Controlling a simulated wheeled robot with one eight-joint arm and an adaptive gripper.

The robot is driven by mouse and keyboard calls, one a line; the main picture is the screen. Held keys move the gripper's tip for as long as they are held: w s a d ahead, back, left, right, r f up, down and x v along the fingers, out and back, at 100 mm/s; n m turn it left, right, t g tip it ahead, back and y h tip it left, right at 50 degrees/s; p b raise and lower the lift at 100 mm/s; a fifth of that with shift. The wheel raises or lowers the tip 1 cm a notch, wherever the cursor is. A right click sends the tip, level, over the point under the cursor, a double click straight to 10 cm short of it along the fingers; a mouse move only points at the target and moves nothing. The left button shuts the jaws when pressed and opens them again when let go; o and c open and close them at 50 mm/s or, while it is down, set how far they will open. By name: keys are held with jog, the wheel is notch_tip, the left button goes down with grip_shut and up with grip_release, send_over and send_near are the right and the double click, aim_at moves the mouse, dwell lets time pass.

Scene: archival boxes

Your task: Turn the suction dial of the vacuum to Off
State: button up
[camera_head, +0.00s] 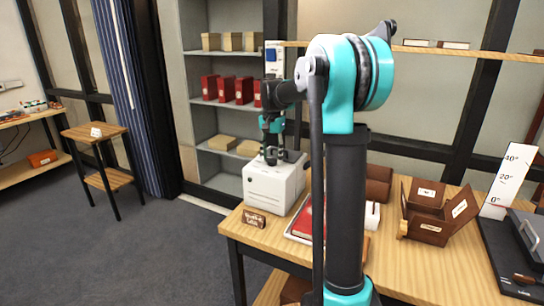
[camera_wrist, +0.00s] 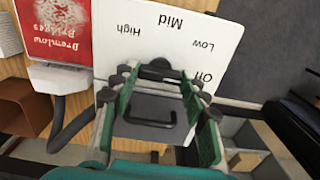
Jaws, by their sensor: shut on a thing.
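The vacuum (camera_head: 268,190) is a white box on the wooden table, with my gripper (camera_head: 272,148) above it, pointing down at its top. In the wrist view its white top panel (camera_wrist: 170,45) carries the labels Off, Low, Mid and High, seen upside down. Off is at the right, beside the right finger. The black suction dial (camera_wrist: 158,69) sits between the fingertips of my gripper (camera_wrist: 160,78), which is shut on it. The fingers partly cover the dial, and I cannot tell which label it points to. A dark handle shows below the dial.
A red book (camera_wrist: 60,30) in a white tray lies close beside the vacuum. A small wooden label block (camera_head: 254,218) stands at the table's front edge. Open brown boxes (camera_head: 437,212) stand to the right. Shelves with red boxes (camera_head: 226,90) are behind.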

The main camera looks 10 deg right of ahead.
aim_at(272, 159)
jog(key=o, duration=1.2)
jog(key=shift+c, duration=0.2)
notch_tip(272, 159, up, 12)
